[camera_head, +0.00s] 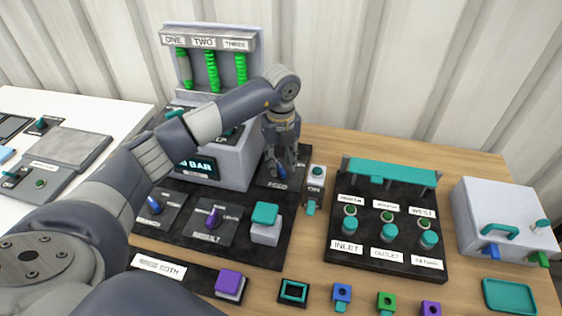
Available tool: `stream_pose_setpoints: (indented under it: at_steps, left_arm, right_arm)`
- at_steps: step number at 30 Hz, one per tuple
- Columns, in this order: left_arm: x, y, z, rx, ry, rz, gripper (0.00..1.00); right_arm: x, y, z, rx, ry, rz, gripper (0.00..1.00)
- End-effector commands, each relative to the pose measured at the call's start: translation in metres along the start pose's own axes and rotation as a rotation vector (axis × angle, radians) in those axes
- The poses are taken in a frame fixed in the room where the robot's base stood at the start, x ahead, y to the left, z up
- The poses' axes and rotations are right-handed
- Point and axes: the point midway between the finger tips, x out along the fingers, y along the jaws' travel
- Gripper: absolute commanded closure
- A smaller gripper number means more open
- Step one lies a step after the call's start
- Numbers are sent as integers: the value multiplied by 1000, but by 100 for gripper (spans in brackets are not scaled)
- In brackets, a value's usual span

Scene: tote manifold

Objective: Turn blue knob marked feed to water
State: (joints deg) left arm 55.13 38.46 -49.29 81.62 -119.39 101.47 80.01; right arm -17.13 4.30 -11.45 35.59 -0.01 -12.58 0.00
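The blue knob marked FEED (282,174) sits on a dark plate at the back right of the black control panel. My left gripper (282,168) points down at it, with its fingertips on either side of the knob. The fingers partly hide the knob, and I cannot tell whether they touch it. The FEED label (277,185) shows just in front of it; no water marking is readable. My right gripper is not in view.
A grey box with a BAR display (196,167) stands left of the gripper, below green tubes (211,72). A small lever unit (316,180) is close on the right. Further right are a black valve rack (387,262) and a white box (505,215).

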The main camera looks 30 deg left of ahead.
Motion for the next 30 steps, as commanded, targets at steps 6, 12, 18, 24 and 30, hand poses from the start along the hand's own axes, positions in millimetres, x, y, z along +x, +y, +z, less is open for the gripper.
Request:
stream_pose_setpoints:
  at_steps: [6,12,18,24,30]
  left_arm:
    - [12,0,0,0,-1,0,68]
    - [12,0,0,1,-1,0,68]
    - [12,0,0,1,-1,0,100]
    - [12,0,0,2,-1,0,100]
    - [12,0,0,36,-1,-1,100]
  right_arm:
    - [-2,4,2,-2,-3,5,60]
    - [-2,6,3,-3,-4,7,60]
    - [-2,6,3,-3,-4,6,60]
    - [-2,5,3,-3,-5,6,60]
    - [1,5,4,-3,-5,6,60]
